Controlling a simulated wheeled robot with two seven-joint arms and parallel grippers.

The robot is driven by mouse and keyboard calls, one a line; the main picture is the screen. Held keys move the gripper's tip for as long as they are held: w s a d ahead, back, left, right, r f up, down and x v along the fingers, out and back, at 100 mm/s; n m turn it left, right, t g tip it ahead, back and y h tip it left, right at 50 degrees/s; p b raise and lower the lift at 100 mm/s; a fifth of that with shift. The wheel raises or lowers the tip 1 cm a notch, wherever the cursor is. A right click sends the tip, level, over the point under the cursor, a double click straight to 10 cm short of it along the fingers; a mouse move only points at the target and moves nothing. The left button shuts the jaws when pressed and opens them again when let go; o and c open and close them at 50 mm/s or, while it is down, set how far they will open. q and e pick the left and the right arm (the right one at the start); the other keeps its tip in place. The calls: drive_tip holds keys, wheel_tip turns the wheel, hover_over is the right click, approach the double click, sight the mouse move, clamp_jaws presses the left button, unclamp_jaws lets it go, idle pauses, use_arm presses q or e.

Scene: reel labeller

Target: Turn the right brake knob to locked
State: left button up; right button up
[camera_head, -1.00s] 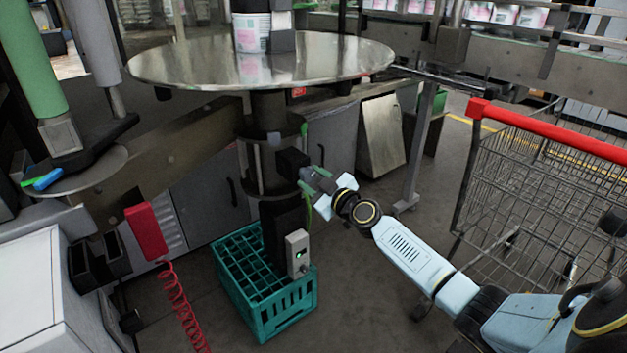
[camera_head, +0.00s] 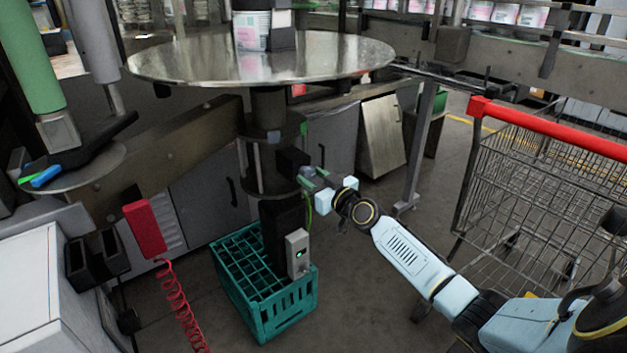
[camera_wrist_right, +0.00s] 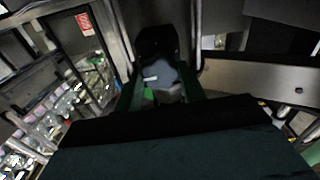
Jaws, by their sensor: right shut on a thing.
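In the head view my right gripper (camera_head: 306,177) reaches in from the right to a black block (camera_head: 292,161) on the dark post under the round metal table. The knob is too small to make out there. In the right wrist view a grey knob-like piece (camera_wrist_right: 166,80) with a short white mark sits in front of a dark housing (camera_wrist_right: 157,42). The green fingers of my right gripper (camera_wrist_right: 165,88) are on both sides of it, shut on it. The knob's lock markings cannot be read. My left gripper is not in view.
The round metal table (camera_head: 190,64) overhangs the post. Below stands a teal crate (camera_head: 290,318) and a small grey box (camera_head: 298,252) with a green light. A wire cart (camera_head: 520,190) with a red handle stands right. A red handset (camera_head: 145,228) hangs left on a coiled cord.

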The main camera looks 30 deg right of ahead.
drive_tip(key=m, duration=0.3)
drive_tip(key=shift+m, duration=0.4)
drive_tip(key=m, duration=0.2)
drive_tip(key=shift+m+b, duration=0.3)
drive_tip(key=m, duration=0.4)
drive_tip(key=shift+m, duration=2.2)
drive_tip(key=m+p, duration=0.1)
drive_tip(key=m, duration=0.2)
drive_tip(key=shift+m, duration=0.7)
drive_tip(key=shift+m+p, duration=0.4)
drive_tip(key=shift+m, duration=0.5)
drive_tip(key=m+p, duration=0.3)
drive_tip(key=m, duration=0.5)
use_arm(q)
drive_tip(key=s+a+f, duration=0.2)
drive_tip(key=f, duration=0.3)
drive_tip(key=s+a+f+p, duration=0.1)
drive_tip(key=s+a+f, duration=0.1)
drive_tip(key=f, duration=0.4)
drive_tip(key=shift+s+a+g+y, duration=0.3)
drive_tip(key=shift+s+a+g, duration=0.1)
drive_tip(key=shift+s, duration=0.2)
use_arm(e)
drive_tip(key=shift+f+m, duration=0.1)
drive_tip(key=shift+m, duration=0.8)
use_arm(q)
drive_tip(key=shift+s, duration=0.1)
